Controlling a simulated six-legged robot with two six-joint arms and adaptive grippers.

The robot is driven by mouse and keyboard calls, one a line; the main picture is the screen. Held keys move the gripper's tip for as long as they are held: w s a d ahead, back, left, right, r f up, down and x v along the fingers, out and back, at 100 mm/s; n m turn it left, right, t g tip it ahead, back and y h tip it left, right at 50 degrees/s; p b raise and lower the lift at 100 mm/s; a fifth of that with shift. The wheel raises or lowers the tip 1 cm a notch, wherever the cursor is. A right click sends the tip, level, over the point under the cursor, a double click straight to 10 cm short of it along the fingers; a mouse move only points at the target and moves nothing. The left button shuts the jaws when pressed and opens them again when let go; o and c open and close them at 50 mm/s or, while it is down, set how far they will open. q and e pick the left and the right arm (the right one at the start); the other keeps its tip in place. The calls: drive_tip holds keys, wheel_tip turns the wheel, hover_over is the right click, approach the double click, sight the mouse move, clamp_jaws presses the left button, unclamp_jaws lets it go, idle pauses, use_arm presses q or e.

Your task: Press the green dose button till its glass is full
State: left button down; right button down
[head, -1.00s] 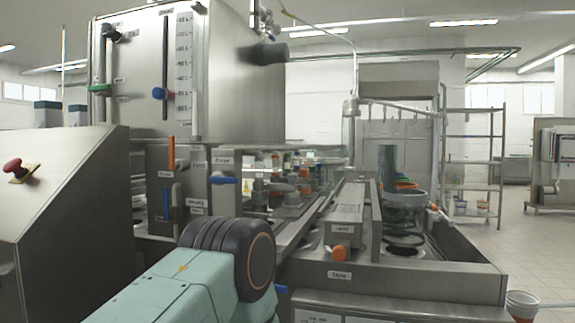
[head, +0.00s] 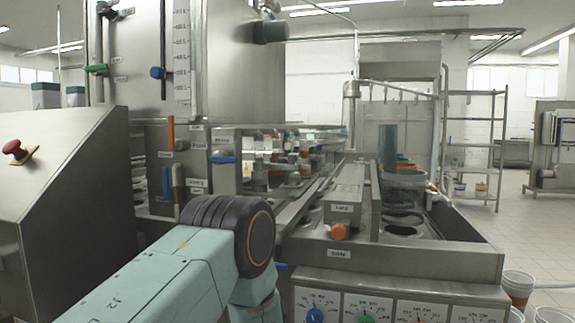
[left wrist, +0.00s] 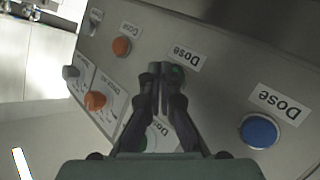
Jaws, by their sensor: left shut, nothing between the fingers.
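In the left wrist view my left gripper (left wrist: 160,72) is shut and empty, its tips at the green dose button (left wrist: 177,72). The fingers hide most of this button, and I cannot tell whether they touch it or it is pressed in. An upside-down "Dose" label (left wrist: 184,57) is beside it. In the head view only my mint-green left arm shows, not its gripper. No glass can be made out clearly at the button, so its fill level cannot be seen. My right gripper is in neither view.
A blue button (left wrist: 260,131) and an orange button (left wrist: 121,46) flank the green one. An orange knob (left wrist: 95,101) and a grey knob (left wrist: 71,72) are on the same panel. A sloped steel cabinet (head: 70,200) with a red knob (head: 14,147) stands left.

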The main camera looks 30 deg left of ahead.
use_arm(q)
drive_tip(key=shift+w+a, duration=0.1)
drive_tip(key=shift+w, duration=0.25)
idle(0.3)
drive_tip(key=shift+s, duration=0.1)
drive_tip(key=shift+s+d+p, duration=0.25)
drive_tip(key=shift+s+p, duration=0.1)
drive_tip(key=shift+s, duration=0.3)
drive_tip(key=s+d+p, duration=0.1)
drive_tip(key=s+p, duration=0.1)
drive_tip(key=s, duration=0.3)
drive_tip(key=shift+s+d, duration=0.3)
drive_tip(key=shift+s, duration=0.1)
drive_tip(key=shift+w, duration=0.1)
idle(3.2)
